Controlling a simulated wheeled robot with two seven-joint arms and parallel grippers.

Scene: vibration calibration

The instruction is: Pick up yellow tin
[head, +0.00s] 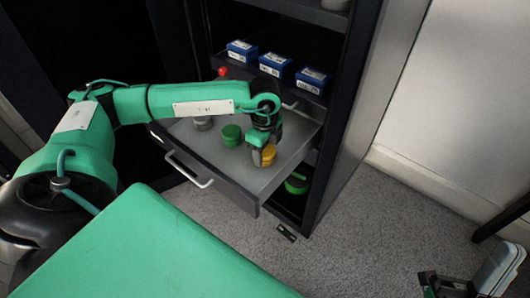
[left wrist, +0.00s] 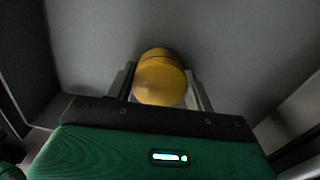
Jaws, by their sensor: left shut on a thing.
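The yellow tin (head: 268,154) is in the right part of the open grey drawer (head: 240,178), close to its floor. My left gripper (head: 264,150) reaches down over the drawer and is shut on the tin. In the left wrist view the tin (left wrist: 160,80) sits between the two fingers. I cannot tell whether the tin touches the drawer floor. A dark part at the lower right edge of the head view seems to be my right gripper (head: 447,286); its fingers cannot be made out.
A green tin (head: 232,135) and a grey tin (head: 203,123) stand in the drawer left of the yellow one. Several blue boxes (head: 275,64) sit on the shelf above. A green round object (head: 296,184) lies below the drawer. A small dark item (head: 286,232) lies on the carpet.

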